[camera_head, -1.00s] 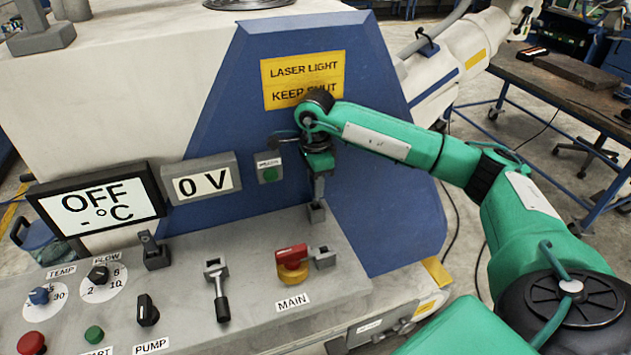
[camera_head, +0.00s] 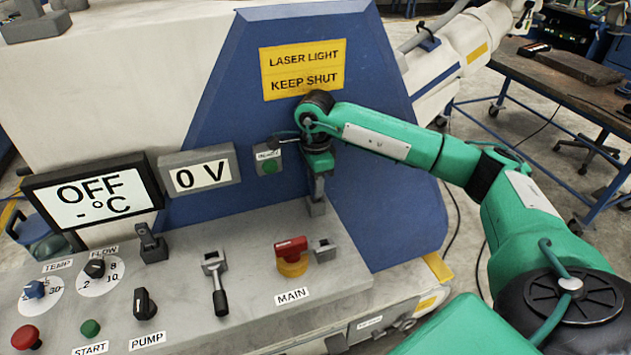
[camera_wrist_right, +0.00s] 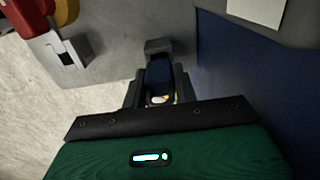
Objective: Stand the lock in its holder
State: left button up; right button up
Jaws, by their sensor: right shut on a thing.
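My right gripper (camera_head: 318,180) points down over the back of the grey control panel, in front of the blue housing. It is shut on a small dark blue body, which I take to be the lock (camera_wrist_right: 158,72). In the right wrist view the fingers (camera_wrist_right: 160,95) hold it from both sides, with a small brass-coloured spot between them. A small grey block, seemingly the holder (camera_head: 316,207), stands right below the fingertips; it also shows in the wrist view (camera_wrist_right: 158,45). The fingers hide most of the lock, so I cannot tell whether it is seated. My left gripper is out of view.
A red and yellow MAIN switch (camera_head: 291,250) and a grey slotted bracket (camera_head: 325,250) stand in front of the gripper. A lever (camera_head: 217,285) and several knobs are further left. The blue housing (camera_head: 380,180) rises close behind the gripper.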

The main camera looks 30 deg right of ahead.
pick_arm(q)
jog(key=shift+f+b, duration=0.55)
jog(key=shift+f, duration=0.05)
pick_arm(e)
jog(key=shift+f, duration=0.8)
jog(key=o, duration=1.1)
jog(key=shift+o, duration=0.2)
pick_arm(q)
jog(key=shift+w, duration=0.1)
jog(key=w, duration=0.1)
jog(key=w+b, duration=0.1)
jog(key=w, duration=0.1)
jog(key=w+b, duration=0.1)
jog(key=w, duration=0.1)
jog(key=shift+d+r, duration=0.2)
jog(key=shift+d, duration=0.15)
pick_arm(e)
notch_tip(320, 180, up, 14)
jog(key=shift+f, duration=0.1)
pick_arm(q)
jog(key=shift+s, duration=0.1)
